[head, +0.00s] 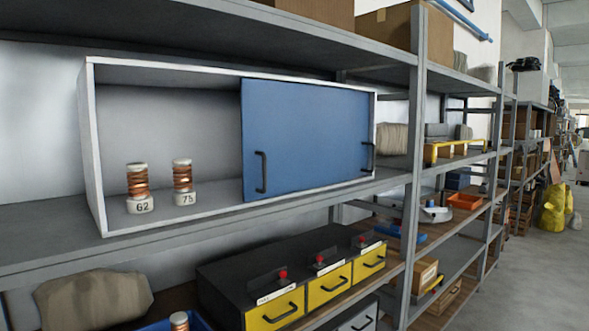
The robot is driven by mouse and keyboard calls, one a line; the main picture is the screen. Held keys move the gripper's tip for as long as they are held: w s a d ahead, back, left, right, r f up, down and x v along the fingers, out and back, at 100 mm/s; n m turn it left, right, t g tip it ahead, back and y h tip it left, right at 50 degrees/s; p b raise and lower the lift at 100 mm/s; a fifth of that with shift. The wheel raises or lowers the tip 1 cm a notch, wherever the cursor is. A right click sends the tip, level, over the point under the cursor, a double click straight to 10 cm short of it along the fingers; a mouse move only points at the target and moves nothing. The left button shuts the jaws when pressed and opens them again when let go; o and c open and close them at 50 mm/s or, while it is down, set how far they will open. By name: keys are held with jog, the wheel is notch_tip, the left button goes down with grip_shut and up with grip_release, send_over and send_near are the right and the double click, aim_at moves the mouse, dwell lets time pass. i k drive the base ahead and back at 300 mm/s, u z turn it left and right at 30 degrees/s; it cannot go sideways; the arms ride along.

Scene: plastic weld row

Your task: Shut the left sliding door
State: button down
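A white cabinet (91,150) stands on the grey shelf, and its left half is open. A blue sliding door panel (310,132) covers the right half. A black handle (261,172) is near the panel's left edge, and another black handle (367,157) is at its right edge. I cannot tell whether a second door lies behind the visible panel. In the open half stand two copper coils on white bases, one marked 62 or G2 (138,188) and one marked 75 (183,182). My gripper is not in view.
Below is a black drawer unit (225,285) with yellow drawer fronts and red knobs. A tan sack (95,297) lies at lower left, and a blue bin (165,324) shows at the bottom edge. A grey shelf post (417,120) rises right of the cabinet.

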aim_at(296, 137)
jog(key=u, duration=0.25)
jog(key=i, duration=0.95)
jog(key=u, duration=0.55)
